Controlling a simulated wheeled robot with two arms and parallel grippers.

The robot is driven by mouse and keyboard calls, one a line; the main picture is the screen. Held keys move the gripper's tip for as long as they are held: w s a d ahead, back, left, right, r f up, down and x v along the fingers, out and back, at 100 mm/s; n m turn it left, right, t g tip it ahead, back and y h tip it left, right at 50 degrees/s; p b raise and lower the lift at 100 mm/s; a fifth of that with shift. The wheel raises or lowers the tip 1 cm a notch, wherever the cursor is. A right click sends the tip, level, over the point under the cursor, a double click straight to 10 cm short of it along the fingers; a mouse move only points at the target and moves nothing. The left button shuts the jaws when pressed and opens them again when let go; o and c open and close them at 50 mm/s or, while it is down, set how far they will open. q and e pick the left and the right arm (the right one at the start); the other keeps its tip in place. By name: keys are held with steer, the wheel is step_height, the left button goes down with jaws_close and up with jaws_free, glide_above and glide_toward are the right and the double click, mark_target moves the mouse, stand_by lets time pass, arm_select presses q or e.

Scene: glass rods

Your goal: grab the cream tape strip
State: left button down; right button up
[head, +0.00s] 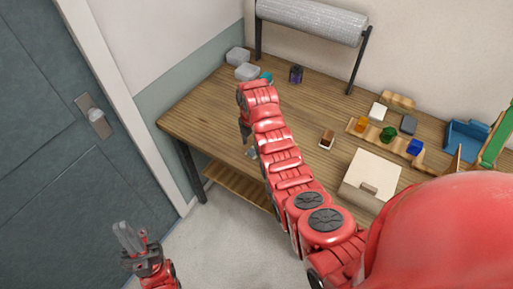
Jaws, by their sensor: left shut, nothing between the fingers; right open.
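I cannot make out a cream tape strip anywhere in the head view; it may be hidden or too small to tell. My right arm reaches across the wooden table (205,112) and bends down at its far end. My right gripper (251,152) hangs below that bend, near the table's front edge, partly hidden by the arm. It is open, and I see nothing held in it. My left gripper (121,229) is at the lower left, well away from the table, pointing up. It is shut and empty.
Clear containers (238,56), a dark jar (296,74) and a roll (312,20) on a stand are at the back. To the right are a small brown block (327,139), a cream box (371,177), coloured blocks (389,134) and a blue bin (466,138). A door (45,130) is at left.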

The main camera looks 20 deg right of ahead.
mark_target(251, 150)
steer(key=shift+w+f+p, duration=0.1)
steer(key=shift+f+p, duration=0.15)
steer(key=shift+p, duration=0.05)
steer(key=shift+w+f+p, duration=0.1)
steer(key=shift+f+p, duration=0.3)
steer(key=shift+f, duration=1.1)
jaws_close()
